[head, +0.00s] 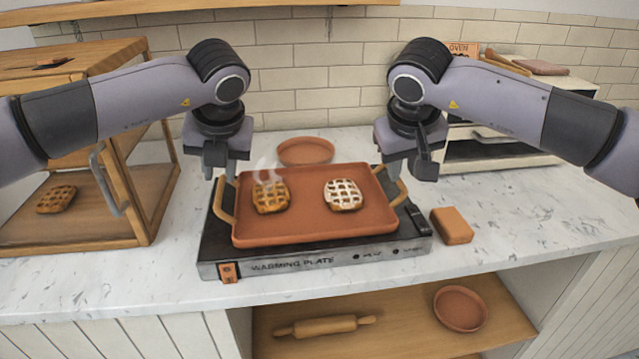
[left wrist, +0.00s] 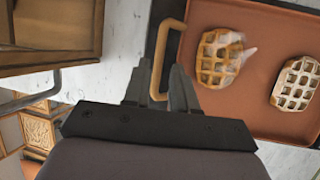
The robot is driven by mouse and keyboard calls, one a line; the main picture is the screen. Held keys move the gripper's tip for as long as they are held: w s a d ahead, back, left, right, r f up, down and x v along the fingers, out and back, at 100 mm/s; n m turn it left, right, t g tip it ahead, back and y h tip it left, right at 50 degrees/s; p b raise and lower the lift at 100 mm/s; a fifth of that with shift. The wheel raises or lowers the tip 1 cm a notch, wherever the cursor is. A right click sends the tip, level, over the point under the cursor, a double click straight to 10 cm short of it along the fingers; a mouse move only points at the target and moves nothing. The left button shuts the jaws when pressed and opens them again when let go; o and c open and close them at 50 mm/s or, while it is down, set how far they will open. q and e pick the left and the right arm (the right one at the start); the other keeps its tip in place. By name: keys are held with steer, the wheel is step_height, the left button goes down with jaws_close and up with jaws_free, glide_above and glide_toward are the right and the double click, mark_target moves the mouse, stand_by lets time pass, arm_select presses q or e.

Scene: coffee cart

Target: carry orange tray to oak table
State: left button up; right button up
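The orange tray (head: 308,222) rests on the black warming plate (head: 300,262) on the marble counter. It carries a steaming lattice waffle (head: 270,196) and a white-iced one (head: 343,194). My left gripper (head: 221,170) is open and empty just above the tray's left handle (head: 222,201). In the left wrist view that handle (left wrist: 154,94) shows between the parted fingers. My right gripper (head: 408,170) looks open, above the tray's right handle (head: 401,188), and partly covers it. I cannot see a clear oak table.
A wooden display case (head: 60,205) with a waffle stands at the left. A round terracotta dish (head: 305,151) lies behind the tray, an orange block (head: 451,226) to its right. A white oven (head: 490,140) stands at the back right. A lower shelf holds a rolling pin (head: 325,326) and dish (head: 460,308).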

mark_target(221, 185)
steer(key=shift+w+d, duration=0.15)
steer(key=shift+w, duration=0.25)
arm_select(q)
steer(key=shift+w+r, duration=0.15)
steer(key=shift+w, duration=0.25)
arm_select(e)
steer(key=shift+s, duration=0.1)
arm_select(q)
steer(key=shift+s, duration=0.15)
arm_select(e)
steer(key=shift+s, duration=0.1)
